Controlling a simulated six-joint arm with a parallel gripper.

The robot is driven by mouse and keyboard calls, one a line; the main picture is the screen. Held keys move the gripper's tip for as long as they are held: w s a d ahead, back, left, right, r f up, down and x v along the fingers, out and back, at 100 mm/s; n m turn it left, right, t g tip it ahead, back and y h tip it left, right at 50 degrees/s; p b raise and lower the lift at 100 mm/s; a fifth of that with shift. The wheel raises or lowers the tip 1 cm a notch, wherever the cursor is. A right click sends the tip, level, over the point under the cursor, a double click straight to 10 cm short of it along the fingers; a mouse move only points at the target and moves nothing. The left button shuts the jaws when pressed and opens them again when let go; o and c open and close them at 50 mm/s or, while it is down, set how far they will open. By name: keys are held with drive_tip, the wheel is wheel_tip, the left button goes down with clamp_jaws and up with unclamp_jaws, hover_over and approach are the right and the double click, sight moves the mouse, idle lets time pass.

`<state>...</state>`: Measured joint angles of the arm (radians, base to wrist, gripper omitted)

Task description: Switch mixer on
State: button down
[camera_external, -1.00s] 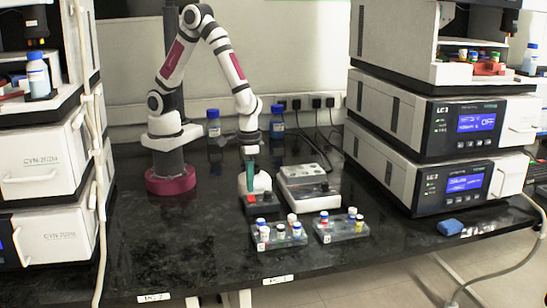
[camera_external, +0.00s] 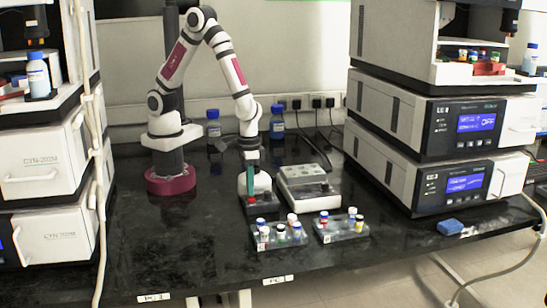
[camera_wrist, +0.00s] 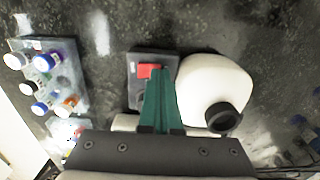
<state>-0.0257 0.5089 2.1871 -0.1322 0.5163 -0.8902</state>
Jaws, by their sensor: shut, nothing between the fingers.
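The mixer has a rounded white body (camera_external: 262,182) with a dark base and a red switch (camera_external: 251,200) at its front left. In the wrist view its white body (camera_wrist: 210,85) and black round top (camera_wrist: 223,119) are at the right, and the red switch (camera_wrist: 148,71) is on the dark base. My gripper (camera_external: 250,196) has teal fingers, pointing down and shut with nothing between them. In the wrist view the fingertips (camera_wrist: 160,72) overlap the right part of the red switch. I cannot tell whether they touch it.
A white device with a grey top (camera_external: 305,180) stands right of the mixer. Two racks of capped vials (camera_external: 278,241) (camera_external: 341,234) stand in front. Blue-capped bottles (camera_external: 213,130) are behind. Instrument stacks flank the black bench, which is clear at left.

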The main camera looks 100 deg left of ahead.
wheel_tip(320, 180, up, 4)
drive_tip(key=shift+r, duration=0.45)
idle(0.3)
drive_tip(key=shift+s+r, duration=0.15)
drive_tip(key=shift+r, duration=0.15)
drive_tip(key=s+a+r+m+y, duration=0.1)
drive_tip(key=s+r+m, duration=0.5)
drive_tip(key=s, duration=0.3)
drive_tip(key=s+a+r+m, duration=0.1)
drive_tip(key=s+r+m, duration=0.5)
drive_tip(key=s+m, duration=0.2)
drive_tip(key=shift+s+a+m+y, duration=0.3)
drive_tip(key=shift+s+a+y, duration=0.1)
drive_tip(key=shift+s, duration=0.55)
